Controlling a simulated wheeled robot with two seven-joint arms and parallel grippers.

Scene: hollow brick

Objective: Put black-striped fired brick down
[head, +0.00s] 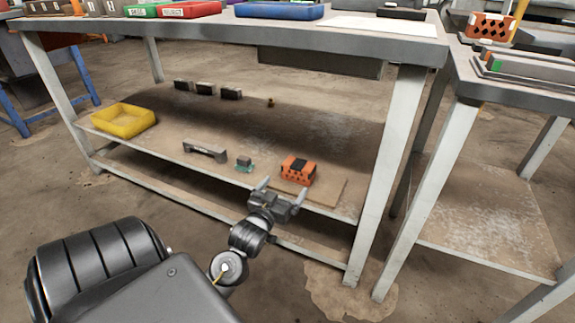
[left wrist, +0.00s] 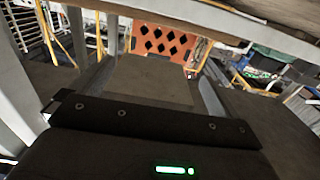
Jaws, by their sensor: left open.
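The black-striped fired brick (head: 292,174) is orange with a dark band across its top. It rests on a thin brown board (head: 327,190) on the lower shelf of the bench. In the left wrist view the brick (left wrist: 163,44) shows its face of dark diamond holes, beyond the fingers. My left gripper (head: 283,190) is open and empty, just in front of the brick, its two fingers apart and pointing towards it. In the left wrist view the brick appears clear of the fingers. My right gripper is not in view.
The lower shelf (head: 220,130) also holds a yellow tray (head: 124,121), a grey bracket-like part (head: 205,151), a small teal item (head: 244,165) and several dark blocks. The bench top (head: 340,25) is above, with a leg (head: 385,175) on the right. Another orange brick (head: 490,27) stands on the side table.

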